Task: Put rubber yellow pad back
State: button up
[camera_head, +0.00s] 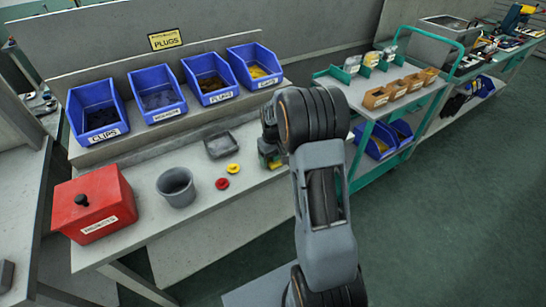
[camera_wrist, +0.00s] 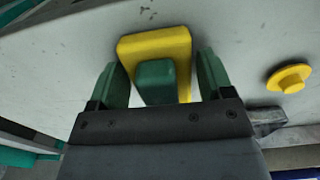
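In the wrist view a yellow block (camera_wrist: 155,42) with a smaller green block (camera_wrist: 155,82) at its near side lies between the two green fingers of my gripper (camera_wrist: 160,82). The fingers stand wide apart, with gaps beside the green block; whether they touch the yellow block's sides is unclear. In the head view the yellow block (camera_head: 275,165) barely shows beside my gripper (camera_head: 268,152), at the bench's right end. A round yellow disc with a raised knob (camera_wrist: 290,78) lies to the right in the wrist view; it also shows in the head view (camera_head: 233,168).
A red disc (camera_head: 221,184), a grey cup (camera_head: 177,188), a dark tray (camera_head: 220,146) and a red lidded box (camera_head: 95,205) share the bench. Several blue bins, including one with yellow pieces (camera_head: 252,75), line the shelf behind. A green-framed cart (camera_head: 350,92) stands to the right.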

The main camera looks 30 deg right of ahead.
jog(key=shift+o, duration=1.1)
notch_tip(320, 180, up, 12)
jog(key=shift+f+p, duration=0.15)
jog(key=shift+p, duration=0.2)
jog(key=s+a+r+t, duration=0.1)
jog(key=s+a, duration=0.2)
jog(key=s, duration=0.4)
jog(key=s+a+r+t, duration=0.1)
jog(key=s+a, duration=0.3)
jog(key=s, duration=0.3)
jog(key=s+a+r+m+t, duration=0.1)
jog(key=s+a, duration=0.3)
jog(key=s, duration=0.3)
jog(key=shift+r, duration=0.15)
